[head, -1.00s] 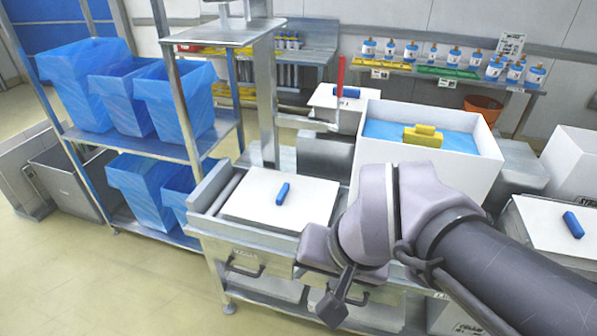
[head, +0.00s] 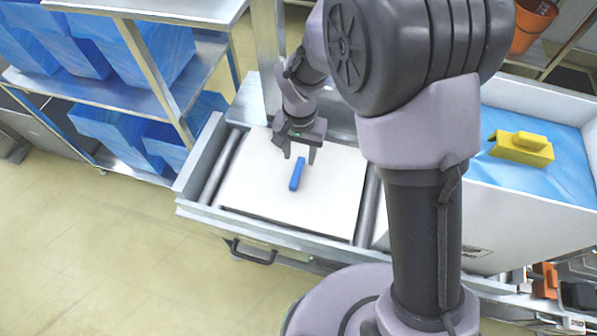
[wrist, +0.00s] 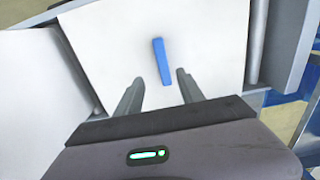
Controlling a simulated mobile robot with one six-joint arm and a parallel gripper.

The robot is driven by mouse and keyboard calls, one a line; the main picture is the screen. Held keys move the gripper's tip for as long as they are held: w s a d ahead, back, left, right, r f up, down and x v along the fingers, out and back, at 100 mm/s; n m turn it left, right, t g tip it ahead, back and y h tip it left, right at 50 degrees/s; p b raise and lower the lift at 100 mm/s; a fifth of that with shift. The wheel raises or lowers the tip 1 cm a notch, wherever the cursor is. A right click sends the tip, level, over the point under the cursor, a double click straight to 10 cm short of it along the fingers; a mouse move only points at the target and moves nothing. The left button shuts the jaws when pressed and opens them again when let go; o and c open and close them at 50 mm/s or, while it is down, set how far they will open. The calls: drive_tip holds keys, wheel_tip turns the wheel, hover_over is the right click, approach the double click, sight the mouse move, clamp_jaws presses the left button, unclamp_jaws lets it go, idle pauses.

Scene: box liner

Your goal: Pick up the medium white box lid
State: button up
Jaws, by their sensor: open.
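The white box lid (head: 260,195) lies flat on the roller conveyor, with a blue handle (head: 297,174) standing on its middle. In the wrist view the lid (wrist: 205,45) fills much of the picture, and its blue handle (wrist: 161,61) shows just beyond the fingertips. My gripper (head: 301,160) is above the lid at the far end of the handle. In the wrist view my gripper (wrist: 157,80) is open, its two fingers apart on either side of the line of the handle. I cannot tell whether the fingertips touch the lid.
A large white box (head: 440,235) with a blue liner and a yellow block (head: 521,147) stands to the right of the lid. A metal post (head: 268,50) rises behind the conveyor. The floor in front is clear.

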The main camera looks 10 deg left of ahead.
sight(297, 171)
wheel_tip(297, 171, down, 3)
drive_tip(key=shift+b, duration=0.35)
drive_tip(key=f+b, duration=0.2)
drive_tip(key=f, duration=0.3)
drive_tip(key=shift+a+f+b, duration=0.2)
drive_tip(key=shift+a+b, duration=0.15)
drive_tip(key=shift+b, duration=0.05)
drive_tip(key=shift+s+r, duration=0.1)
drive_tip(key=shift+r, duration=0.05)
drive_tip(key=shift+c, duration=0.8)
clamp_jaws()
